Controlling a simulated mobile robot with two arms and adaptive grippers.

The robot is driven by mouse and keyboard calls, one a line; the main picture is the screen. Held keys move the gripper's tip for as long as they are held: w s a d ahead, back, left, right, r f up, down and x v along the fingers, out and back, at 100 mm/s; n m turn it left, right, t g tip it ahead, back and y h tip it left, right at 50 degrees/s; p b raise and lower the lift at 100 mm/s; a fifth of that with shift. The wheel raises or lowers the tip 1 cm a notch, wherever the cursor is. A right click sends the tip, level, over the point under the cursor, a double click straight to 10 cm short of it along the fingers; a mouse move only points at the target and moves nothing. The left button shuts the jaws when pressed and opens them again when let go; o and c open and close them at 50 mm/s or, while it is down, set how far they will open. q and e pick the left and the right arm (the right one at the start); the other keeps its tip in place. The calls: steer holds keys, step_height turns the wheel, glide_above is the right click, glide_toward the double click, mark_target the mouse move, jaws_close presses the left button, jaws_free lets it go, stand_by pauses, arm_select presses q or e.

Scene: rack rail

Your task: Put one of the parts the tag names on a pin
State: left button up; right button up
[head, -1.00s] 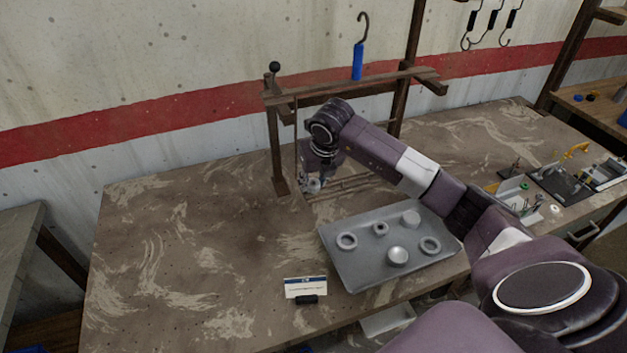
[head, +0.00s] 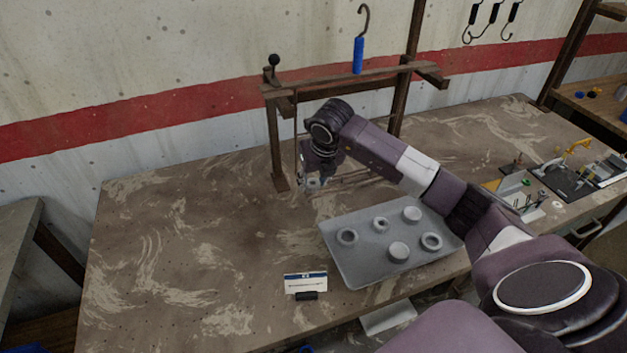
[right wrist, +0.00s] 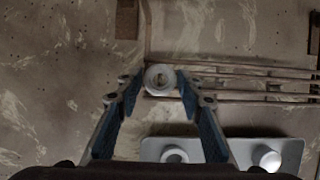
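My right gripper (right wrist: 160,85) has its blue-padded fingers closed around a pale grey ring-shaped part (right wrist: 160,78). In the head view this right gripper (head: 314,184) is low under the wooden rack (head: 330,84), and the part is small and partly hidden. In the wrist view the part overlaps the left ends of thin horizontal rods (right wrist: 240,80); I cannot tell whether it touches them. The grey tray (head: 357,279) holds several ring-shaped and round pale parts, including a ring (head: 346,237) and a solid round piece (head: 397,251). The tag (head: 305,283) stands in front; its print is unreadable. My left gripper is not in view.
A blue-handled hook (head: 358,55) hangs above the rack beam, and a black knob (head: 274,60) tops its left end. Fixtures and small tools (head: 560,180) occupy the right of the table. The table's left side (head: 170,240) is clear.

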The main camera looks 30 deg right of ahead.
steer(key=o, duration=0.3)
steer(key=shift+r, duration=0.1)
steer(key=v, duration=1.1)
steer(key=shift+s+r, duration=0.3)
steer(key=shift+r, duration=0.05)
